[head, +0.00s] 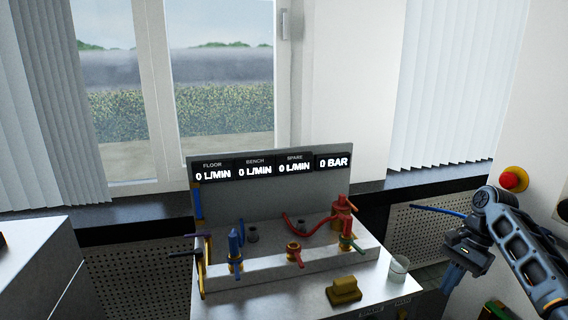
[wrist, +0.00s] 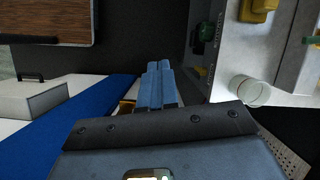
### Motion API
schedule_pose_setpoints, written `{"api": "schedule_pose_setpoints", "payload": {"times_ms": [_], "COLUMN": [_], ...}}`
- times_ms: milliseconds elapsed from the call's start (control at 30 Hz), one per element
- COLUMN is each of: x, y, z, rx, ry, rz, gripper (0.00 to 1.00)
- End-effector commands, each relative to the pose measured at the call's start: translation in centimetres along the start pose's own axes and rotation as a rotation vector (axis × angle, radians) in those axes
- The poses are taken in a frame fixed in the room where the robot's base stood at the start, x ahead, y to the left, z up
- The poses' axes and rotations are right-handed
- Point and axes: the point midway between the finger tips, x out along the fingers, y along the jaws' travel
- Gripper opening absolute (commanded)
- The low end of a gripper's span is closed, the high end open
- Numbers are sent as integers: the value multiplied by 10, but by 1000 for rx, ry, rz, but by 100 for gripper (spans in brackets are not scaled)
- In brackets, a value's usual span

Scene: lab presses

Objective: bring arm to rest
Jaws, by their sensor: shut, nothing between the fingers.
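My gripper (head: 453,277) is at the right in the head view, to the right of the bench and clear of it. In the wrist view its blue fingers (wrist: 158,84) lie side by side, shut and empty. My arm reaches in from the right edge of the head view, and the fingers point down.
A metal bench (head: 270,303) carries a panel reading 0 L/MIN three times and 0 BAR (head: 333,162). Blue, red and yellow valves, a yellow block (head: 343,291) and a clear glass (head: 399,268) stand on it. A red button (head: 514,179) is on the right wall.

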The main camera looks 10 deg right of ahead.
Motion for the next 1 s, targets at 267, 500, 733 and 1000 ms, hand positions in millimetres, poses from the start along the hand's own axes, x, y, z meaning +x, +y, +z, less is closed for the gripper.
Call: {"api": "schedule_pose_setpoints", "payload": {"times_ms": [267,500,733,1000], "x": [56,130,214,277], "y": [-17,-31,-29,8], "z": [24,66,130,201], "rx": [-84,-196,-331,-460], "ry": [19,55,137,279], "rz": [-72,-180,-334,-483], "gripper": [0,0,0,0]}}
